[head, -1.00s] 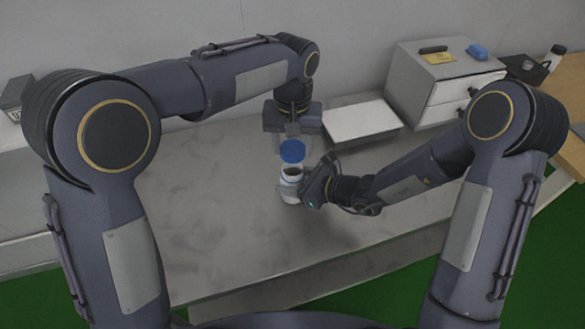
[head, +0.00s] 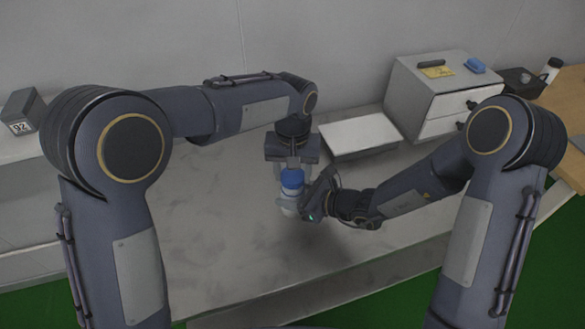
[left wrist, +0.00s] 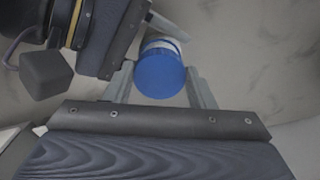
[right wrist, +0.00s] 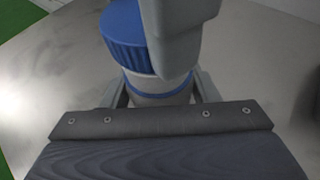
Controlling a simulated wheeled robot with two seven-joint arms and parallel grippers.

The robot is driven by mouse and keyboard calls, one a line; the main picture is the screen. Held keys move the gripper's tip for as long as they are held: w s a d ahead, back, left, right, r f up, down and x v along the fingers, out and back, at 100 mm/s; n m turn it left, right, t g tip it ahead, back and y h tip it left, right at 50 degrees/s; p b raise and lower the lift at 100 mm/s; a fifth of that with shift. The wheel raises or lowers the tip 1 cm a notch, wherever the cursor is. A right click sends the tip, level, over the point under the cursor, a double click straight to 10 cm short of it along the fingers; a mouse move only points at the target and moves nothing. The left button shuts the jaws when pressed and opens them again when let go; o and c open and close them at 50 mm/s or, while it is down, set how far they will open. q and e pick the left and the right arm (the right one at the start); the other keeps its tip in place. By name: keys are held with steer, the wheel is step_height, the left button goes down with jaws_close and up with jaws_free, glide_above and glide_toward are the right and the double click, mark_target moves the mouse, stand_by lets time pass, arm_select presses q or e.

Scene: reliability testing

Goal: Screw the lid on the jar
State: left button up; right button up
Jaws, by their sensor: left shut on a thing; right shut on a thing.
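The white jar (head: 288,203) stands on the grey table, and my right gripper (head: 303,207) is shut on its body from the right side. The ribbed blue lid (head: 292,178) is at the jar's mouth, just under my left gripper (head: 292,168), which points down and is shut on it. In the left wrist view the lid (left wrist: 160,72) sits between the two fingers. In the right wrist view the lid (right wrist: 126,36) is tilted in the picture along with the jar (right wrist: 160,86), with a blue ring on the jar's neck. Whether the threads are engaged is hidden.
A white flat tray (head: 360,138) lies behind and right of the jar. A grey drawer cabinet (head: 440,90) with a blue item (head: 475,65) on top stands at the back right. A dark box (head: 522,82) sits beyond. The table's front left is clear.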

arm_select(q)
steer(key=shift+f, duration=0.45)
steer(key=shift+f, duration=0.55)
